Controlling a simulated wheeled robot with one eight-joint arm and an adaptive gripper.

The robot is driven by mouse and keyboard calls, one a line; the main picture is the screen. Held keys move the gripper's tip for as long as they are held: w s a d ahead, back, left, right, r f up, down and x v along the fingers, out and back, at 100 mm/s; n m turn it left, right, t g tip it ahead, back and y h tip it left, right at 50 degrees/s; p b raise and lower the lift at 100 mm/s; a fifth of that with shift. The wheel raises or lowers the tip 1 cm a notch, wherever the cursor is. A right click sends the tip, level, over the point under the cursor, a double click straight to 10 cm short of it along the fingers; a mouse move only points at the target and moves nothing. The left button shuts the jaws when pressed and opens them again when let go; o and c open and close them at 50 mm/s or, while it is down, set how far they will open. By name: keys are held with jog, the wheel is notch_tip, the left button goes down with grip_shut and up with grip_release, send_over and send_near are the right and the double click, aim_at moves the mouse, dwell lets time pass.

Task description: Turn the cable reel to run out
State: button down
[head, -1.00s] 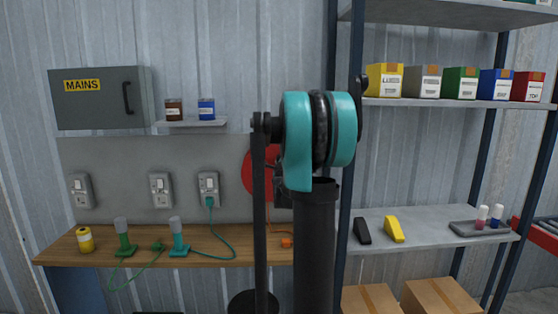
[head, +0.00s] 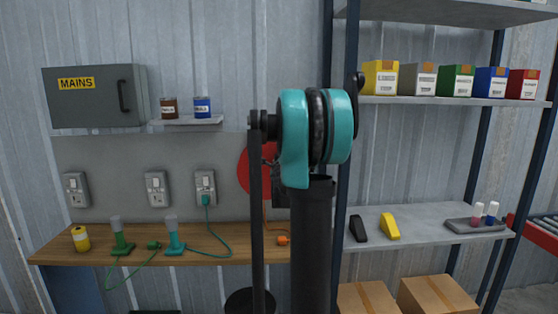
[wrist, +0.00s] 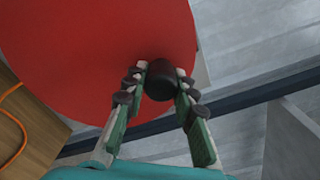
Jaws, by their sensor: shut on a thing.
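The cable reel is a red disc (head: 250,170) on the back panel, largely hidden behind my arm in the head view. In the wrist view the red reel (wrist: 90,45) fills the upper left. A dark round knob (wrist: 160,82) stands out near its lower right edge. My gripper (wrist: 160,88) has its two green and grey fingers on either side of the knob, shut on it. An orange cable hangs from the reel to an orange plug (head: 283,240) on the bench. In the head view my arm hides most of my gripper.
A wooden bench (head: 150,250) holds a yellow roll (head: 80,238) and green and teal plug-in lamps. Wall sockets (head: 158,188) and a MAINS box (head: 95,95) are above. A shelf rack (head: 450,232) with a dark upright stands close right of my arm.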

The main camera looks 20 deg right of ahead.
jog(key=c, duration=1.2)
grip_release()
jog(key=v, duration=1.2)
